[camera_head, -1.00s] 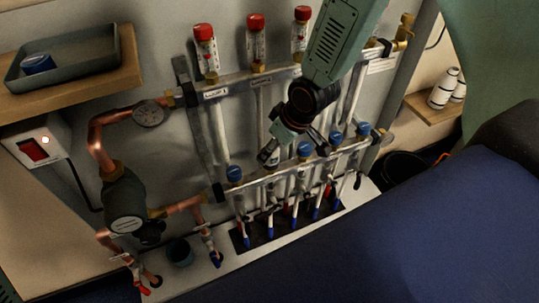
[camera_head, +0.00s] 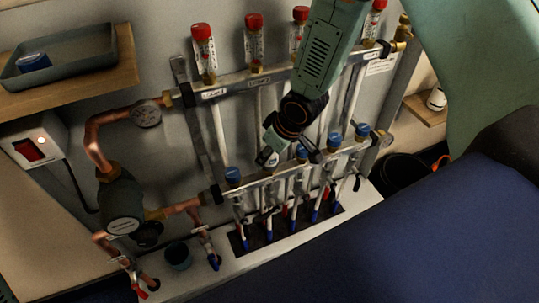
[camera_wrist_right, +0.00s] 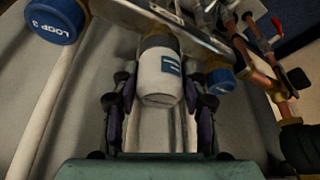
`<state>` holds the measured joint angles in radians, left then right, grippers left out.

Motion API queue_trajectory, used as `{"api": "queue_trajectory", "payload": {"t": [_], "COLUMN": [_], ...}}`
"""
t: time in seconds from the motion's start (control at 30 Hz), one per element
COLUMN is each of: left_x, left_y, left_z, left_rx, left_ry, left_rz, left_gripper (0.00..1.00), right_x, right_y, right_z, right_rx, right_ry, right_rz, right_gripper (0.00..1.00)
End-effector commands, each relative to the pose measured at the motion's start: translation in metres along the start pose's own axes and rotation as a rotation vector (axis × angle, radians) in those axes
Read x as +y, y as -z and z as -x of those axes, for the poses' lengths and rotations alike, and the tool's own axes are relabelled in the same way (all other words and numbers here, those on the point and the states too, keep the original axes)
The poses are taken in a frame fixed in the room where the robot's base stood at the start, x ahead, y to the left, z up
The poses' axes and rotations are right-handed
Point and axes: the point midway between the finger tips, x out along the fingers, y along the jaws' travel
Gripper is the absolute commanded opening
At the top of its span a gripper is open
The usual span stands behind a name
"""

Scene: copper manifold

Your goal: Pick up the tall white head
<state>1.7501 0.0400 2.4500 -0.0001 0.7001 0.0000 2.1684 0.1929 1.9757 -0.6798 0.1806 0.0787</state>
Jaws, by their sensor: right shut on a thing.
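The tall white head (camera_wrist_right: 160,78), with a small blue label and a brass-coloured collar, sits on the lower manifold bar between blue caps. In the right wrist view it stands between the two dark fingers of my right gripper (camera_wrist_right: 162,103), which is shut on it. In the head view the white head (camera_head: 267,158) shows only in part beside my right gripper (camera_head: 285,150), whose wrist and fingers hide some of the bar. The head is still in line with the manifold. My left gripper is not in view.
Blue caps flank the head, one marked LOOP 3 (camera_wrist_right: 53,22) and another (camera_wrist_right: 221,80). Red-capped flow meters (camera_head: 203,50) stand along the upper bar. Copper pipes and a pump (camera_head: 123,208) are at the left. A shelf (camera_head: 428,108) with a white bottle is at the right.

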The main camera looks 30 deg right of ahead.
Motion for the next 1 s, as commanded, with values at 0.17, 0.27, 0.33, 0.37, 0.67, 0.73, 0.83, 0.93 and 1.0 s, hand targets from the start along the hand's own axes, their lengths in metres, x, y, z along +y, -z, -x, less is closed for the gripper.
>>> {"api": "queue_trajectory", "payload": {"t": [0.17,0.27,0.33,0.37,0.67,0.73,0.83,0.93,1.0], "left_x": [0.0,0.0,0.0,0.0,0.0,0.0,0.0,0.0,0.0], "left_y": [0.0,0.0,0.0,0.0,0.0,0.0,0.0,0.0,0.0], "left_z": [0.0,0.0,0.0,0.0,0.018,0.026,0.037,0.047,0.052], "left_rx": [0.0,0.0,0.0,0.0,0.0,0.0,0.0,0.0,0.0], "left_ry": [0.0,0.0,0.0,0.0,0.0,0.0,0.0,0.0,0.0], "left_rz": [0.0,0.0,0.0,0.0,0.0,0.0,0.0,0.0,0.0], "left_gripper": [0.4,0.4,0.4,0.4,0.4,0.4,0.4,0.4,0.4], "right_x": [0.0,0.0,0.0,0.0,0.0,0.0,0.0,0.0,0.0], "right_y": [0.0,0.0,0.0,0.0,0.014,0.019,0.026,0.032,0.034], "right_z": [0.0,0.0,0.0,0.0,0.032,0.045,0.061,0.075,0.081], "right_rx": [0.0,0.001,0.001,0.001,0.003,0.003,0.002,0.002,0.001], "right_ry": [0.0,0.0,0.0,0.0,-0.001,-0.001,0.0,-0.001,0.0], "right_rz": [0.0,0.0,0.0,0.0,0.002,0.001,0.002,0.001,0.0], "right_gripper": [0.13,0.09,0.09,0.09,0.09,0.09,0.09,0.09,0.09]}}
